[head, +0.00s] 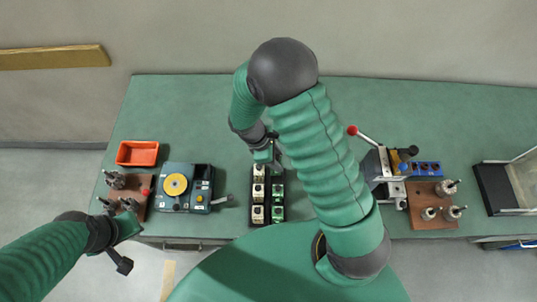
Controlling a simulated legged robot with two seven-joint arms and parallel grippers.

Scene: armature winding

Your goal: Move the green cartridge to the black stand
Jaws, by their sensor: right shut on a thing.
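A black stand (268,225) sits near the front edge of the green bench, left of centre. It holds a column of whitish cartridges (258,191) on its left and green cartridges (278,198) on its right. My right gripper (274,162) points down at the far end of this stand, over the green side. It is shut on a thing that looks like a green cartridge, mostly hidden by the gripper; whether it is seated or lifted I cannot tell. My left gripper (122,263) hangs in front of the bench at the left, away from the stand; its finger opening is unclear.
Left of the stand are a device with a yellow disc (175,184), an orange tray (137,153) and a brown block with metal parts (130,187). At right are a red-knobbed lever press (385,170), another brown block (433,218) and a black-based clear-walled box (494,190). The back is clear.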

